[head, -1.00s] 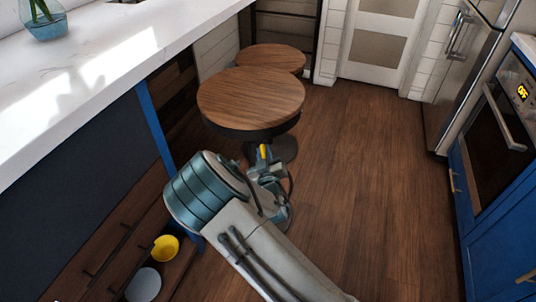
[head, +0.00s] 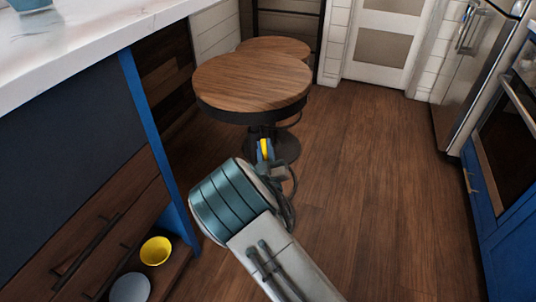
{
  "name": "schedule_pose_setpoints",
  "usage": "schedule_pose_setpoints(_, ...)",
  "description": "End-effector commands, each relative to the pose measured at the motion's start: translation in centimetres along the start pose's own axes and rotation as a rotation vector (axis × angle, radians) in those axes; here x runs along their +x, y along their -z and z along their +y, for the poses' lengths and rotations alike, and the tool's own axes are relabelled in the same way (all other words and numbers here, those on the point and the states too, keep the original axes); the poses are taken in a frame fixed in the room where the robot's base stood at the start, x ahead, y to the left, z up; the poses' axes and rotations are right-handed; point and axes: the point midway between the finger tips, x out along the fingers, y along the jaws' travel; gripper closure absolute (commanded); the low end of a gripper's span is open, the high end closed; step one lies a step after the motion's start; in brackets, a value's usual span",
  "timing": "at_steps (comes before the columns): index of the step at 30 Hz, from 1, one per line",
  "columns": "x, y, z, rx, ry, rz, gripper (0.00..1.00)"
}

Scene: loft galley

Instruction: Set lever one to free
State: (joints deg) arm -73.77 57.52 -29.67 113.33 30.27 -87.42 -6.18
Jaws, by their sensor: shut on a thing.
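My gripper (head: 268,158) is at the end of my arm, in the middle of the head view, in front of the nearer stool's base. It is small and partly hidden by my own wrist. A narrow yellow piece (head: 265,149) shows at its tip, and the gripper appears shut on it. I cannot tell what this piece is. No lever can be made out in the head view.
Two round wooden stools, a nearer one (head: 252,82) and a farther one (head: 285,46), stand ahead. A white counter (head: 95,40) and open drawer with yellow bowl (head: 156,251) are left. Fridge (head: 455,85) and blue oven cabinet (head: 505,225) are right. Wooden floor (head: 375,190) between is clear.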

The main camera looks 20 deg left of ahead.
Motion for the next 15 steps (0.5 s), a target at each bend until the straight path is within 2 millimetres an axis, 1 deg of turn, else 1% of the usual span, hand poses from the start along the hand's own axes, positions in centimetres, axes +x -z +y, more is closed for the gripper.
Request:
schedule_pose_setpoints(12, 0.07, -0.12, 0.02, 0.002, -0.005, 0.011, 1.0)
schedule_pose_setpoints(13, 0.07, -0.13, 0.02, 0.002, -0.005, 0.01, 0.76)
schedule_pose_setpoints(14, 0.06, -0.13, 0.02, 0.002, -0.005, 0.01, 0.67)
schedule_pose_setpoints(15, 0.06, -0.14, 0.02, 0.002, -0.005, 0.01, 0.62)
